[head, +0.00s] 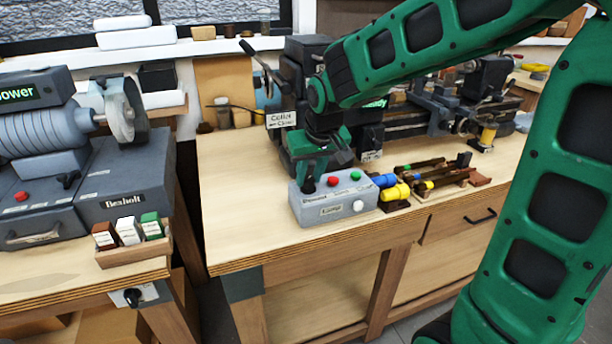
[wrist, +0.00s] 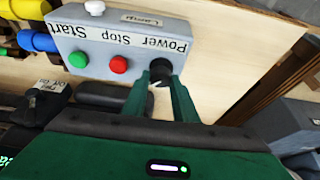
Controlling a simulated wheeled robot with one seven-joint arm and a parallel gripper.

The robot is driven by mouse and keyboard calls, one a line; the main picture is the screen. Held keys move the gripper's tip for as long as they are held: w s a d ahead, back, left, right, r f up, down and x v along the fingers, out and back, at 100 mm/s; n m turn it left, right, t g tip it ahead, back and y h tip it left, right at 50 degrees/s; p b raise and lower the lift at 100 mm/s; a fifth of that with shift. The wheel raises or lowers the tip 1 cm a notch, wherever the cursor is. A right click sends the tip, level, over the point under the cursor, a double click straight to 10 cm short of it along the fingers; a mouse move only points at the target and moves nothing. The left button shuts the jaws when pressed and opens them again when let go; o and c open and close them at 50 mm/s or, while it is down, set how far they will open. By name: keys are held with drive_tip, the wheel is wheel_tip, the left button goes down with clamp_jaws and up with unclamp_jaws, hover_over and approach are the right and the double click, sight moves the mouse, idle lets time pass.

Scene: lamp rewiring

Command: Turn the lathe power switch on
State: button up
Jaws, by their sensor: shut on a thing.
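The grey control box (head: 345,213) stands on the wooden bench, with a red button (head: 333,181) and a green button (head: 356,176) on top. The black power switch knob (wrist: 160,68) sits beside the Power label. My gripper (wrist: 162,80) is shut on this knob, one finger on each side. In the head view my gripper (head: 309,182) reaches down onto the left end of the box. The knob's exact turn angle cannot be told.
The lathe (head: 430,110) stands behind the box. Blue and yellow handled tools (head: 397,192) lie close to its right. A buffing machine (head: 125,180) is on a separate bench at left, beyond a gap. Bare bench top lies left of the box.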

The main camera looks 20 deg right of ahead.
drive_tip(key=shift+w+r, duration=0.15)
idle(0.3)
drive_tip(key=o, duration=1)
drive_tip(key=shift+o, duration=0.2)
drive_tip(key=v, duration=1)
drive_tip(key=shift+s+r, duration=0.2)
drive_tip(key=shift+s, duration=0.05)
